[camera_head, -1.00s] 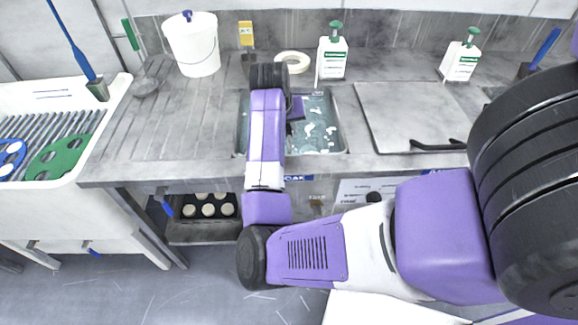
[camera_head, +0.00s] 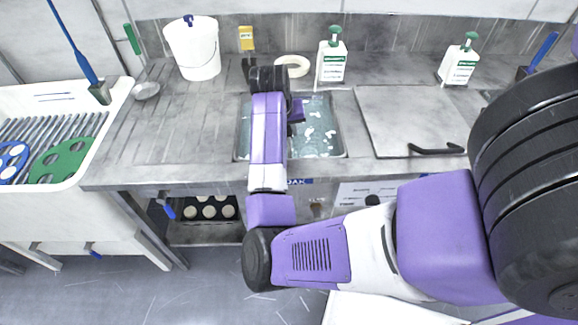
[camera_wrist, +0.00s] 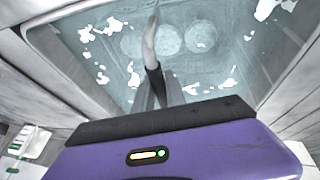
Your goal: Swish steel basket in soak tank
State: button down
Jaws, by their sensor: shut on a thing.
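The soak tank (camera_head: 243,150) is a steel basin sunk in the bench, full of bluish water with white foam patches. In the wrist view it fills the upper picture (camera_wrist: 60,70). My gripper (camera_wrist: 154,76) is shut, its fingers pointing down at the water, on a thin pale upright handle of the steel basket (camera_wrist: 150,38). The basket is mostly under water and its outline is unclear. Several pale round discs (camera_wrist: 168,40) show dimly beneath the surface around the handle. In the head view my gripper (camera_head: 297,110) is over the tank and my arm hides the tank's left part.
A steel lid with a black handle (camera_head: 400,110) lies right of the tank. Pump bottles (camera_head: 331,62), a white roll (camera_head: 292,64) and a white bucket (camera_head: 195,50) stand behind. The ribbed drainboard (camera_head: 170,125) left of the tank is clear.

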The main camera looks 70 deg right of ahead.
jog(key=shift+f+b, duration=0.55)
jog(key=shift+f, duration=0.4)
